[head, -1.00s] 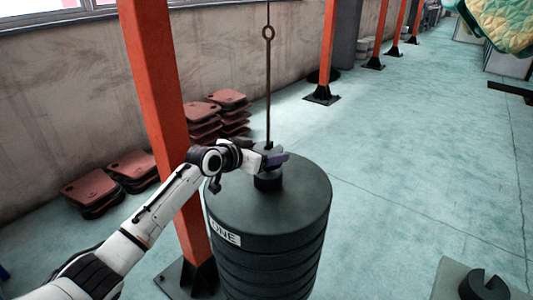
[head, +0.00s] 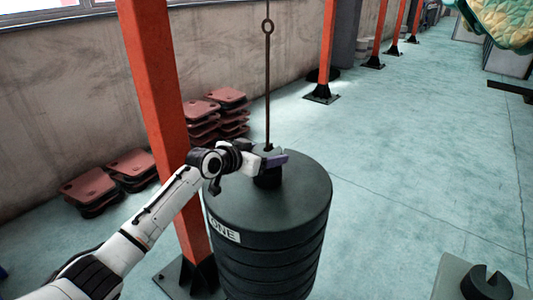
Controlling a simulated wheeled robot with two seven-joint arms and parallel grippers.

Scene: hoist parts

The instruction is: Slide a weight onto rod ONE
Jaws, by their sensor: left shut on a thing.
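Rod ONE (head: 267,95) is a thin brown upright rod with a ring near its top. It stands over the centre of a tall stack of large black round weights (head: 305,205) with a label reading ONE. A small dark cylindrical piece (head: 267,181) sits at the rod's foot, above the stack's top. My left gripper (head: 271,160) is shut on this dark piece, its purple-grey finger across the near side. The gripper hides part of the piece, so I cannot tell whether it touches the stack. A dark slotted weight (head: 478,290) lies at the lower right. My right gripper is out of view.
The slotted weight rests on a grey slab (head: 450,275). An orange post (head: 155,80) stands just left of the stack, behind my left arm. Reddish plates (head: 205,120) are piled along the wall.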

